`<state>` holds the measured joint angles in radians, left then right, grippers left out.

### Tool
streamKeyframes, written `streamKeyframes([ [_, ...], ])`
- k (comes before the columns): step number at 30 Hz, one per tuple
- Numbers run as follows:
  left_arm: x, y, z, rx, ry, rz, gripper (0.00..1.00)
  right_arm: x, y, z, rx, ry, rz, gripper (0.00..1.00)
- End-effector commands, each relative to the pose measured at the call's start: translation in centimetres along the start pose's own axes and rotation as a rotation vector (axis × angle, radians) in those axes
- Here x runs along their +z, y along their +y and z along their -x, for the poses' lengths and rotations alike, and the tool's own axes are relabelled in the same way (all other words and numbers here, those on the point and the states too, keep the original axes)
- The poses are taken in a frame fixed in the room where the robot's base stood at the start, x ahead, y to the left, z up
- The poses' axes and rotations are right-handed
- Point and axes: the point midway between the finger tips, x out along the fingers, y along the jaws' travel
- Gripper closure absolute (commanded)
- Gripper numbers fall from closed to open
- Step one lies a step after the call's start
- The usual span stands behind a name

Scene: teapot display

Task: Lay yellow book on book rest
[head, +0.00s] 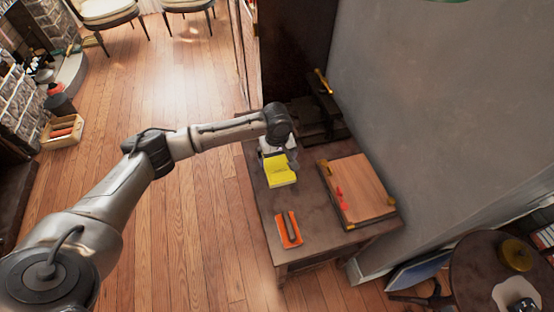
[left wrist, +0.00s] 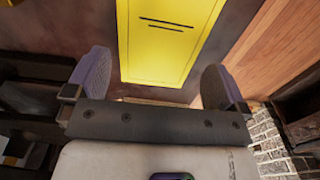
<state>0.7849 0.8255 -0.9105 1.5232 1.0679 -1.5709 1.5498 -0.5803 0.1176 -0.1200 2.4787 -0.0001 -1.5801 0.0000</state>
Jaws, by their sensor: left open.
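The yellow book (head: 281,173) lies on the dark table, with its cover up. It also shows in the left wrist view (left wrist: 165,38), where two dark lines mark its cover. My left gripper (head: 280,153) is at the book's far end in the head view. In the left wrist view the gripper (left wrist: 155,62) has its two fingers wide apart, with the book's near end between and beyond them. It holds nothing. A wooden board with gold corners (head: 362,186), which looks like the book rest, lies to the right of the book. My right gripper is not in view.
An orange book with a dark strip (head: 281,233) lies at the table's near end. A red item (head: 340,197) is on the board's left edge. A dark stand with a yellow item (head: 322,82) stands at the back. Bare table (head: 311,202) separates the book and board.

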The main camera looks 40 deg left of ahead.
Motion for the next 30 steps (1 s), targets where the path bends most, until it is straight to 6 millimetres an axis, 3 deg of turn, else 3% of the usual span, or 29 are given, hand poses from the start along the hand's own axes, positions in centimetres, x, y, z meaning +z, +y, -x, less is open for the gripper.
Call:
streamKeyframes([
  [3, 0.0, 0.1, 2.9, 0.002, 0.0, -0.001, 0.0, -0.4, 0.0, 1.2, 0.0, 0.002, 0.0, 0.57],
  [12, 0.0, 0.1, 7.2, 0.001, -0.001, -0.001, 0.0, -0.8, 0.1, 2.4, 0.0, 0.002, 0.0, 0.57],
  [18, 0.0, 0.1, 8.5, 0.001, -0.001, -0.001, 0.0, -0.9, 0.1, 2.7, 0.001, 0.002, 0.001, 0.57],
  [30, 0.0, 0.0, 8.7, 0.0, -0.001, 0.0, 0.0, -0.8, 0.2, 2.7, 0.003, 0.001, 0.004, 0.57],
])
